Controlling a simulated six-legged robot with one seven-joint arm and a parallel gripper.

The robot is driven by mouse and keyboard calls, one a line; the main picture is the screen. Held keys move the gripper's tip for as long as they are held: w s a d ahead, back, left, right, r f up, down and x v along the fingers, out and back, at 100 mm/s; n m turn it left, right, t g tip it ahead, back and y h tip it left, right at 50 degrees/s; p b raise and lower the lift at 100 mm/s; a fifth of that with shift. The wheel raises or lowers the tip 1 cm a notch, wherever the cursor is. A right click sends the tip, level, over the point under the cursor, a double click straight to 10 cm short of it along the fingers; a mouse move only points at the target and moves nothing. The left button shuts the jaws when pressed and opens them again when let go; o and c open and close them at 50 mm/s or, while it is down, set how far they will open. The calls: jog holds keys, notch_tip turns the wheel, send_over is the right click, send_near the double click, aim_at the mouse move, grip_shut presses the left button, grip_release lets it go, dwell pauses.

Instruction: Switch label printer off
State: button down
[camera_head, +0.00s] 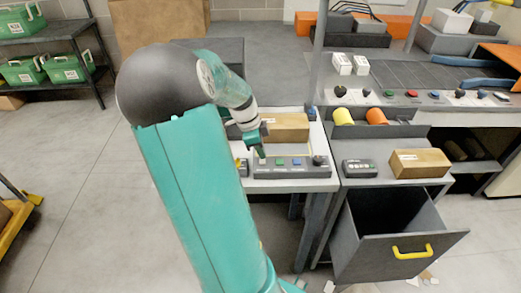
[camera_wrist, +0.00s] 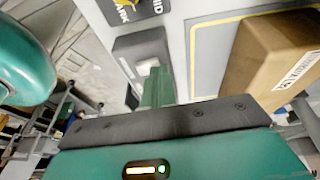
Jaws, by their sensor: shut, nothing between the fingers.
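My gripper (camera_head: 262,153) points down over the left end of a dark grey control strip (camera_head: 291,174) on a light table. Its fingers are shut and empty. In the wrist view, the green fingertips (camera_wrist: 157,78) are over a dark grey switch housing (camera_wrist: 128,48) with a white rocker face (camera_wrist: 145,68). The fingers hide part of the rocker, and I cannot tell whether they touch it or which way it is set. No label names the printer clearly, so I cannot tell which unit it is.
A cardboard box (camera_head: 287,127) lies behind the strip; it also shows in the wrist view (camera_wrist: 262,62). A small keypad unit (camera_head: 359,169) and another box (camera_head: 420,162) stand on the right counter. An open drawer (camera_head: 384,243) juts out below. Green crates (camera_head: 20,22) stand at far left.

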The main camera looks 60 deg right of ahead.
jog(key=shift+a, duration=0.1)
jog(key=shift+s+a+r, duration=0.25)
jog(key=shift+s+a, duration=0.1)
jog(key=shift+a, duration=0.3)
jog(key=shift+d+r, duration=0.2)
jog(key=shift+r, duration=0.3)
jog(key=shift+w+d+r, duration=0.15)
jog(key=shift+r, duration=1.3)
jog(key=d+v, duration=0.1)
jog(key=v, duration=0.9)
jog(key=shift+w, duration=0.15)
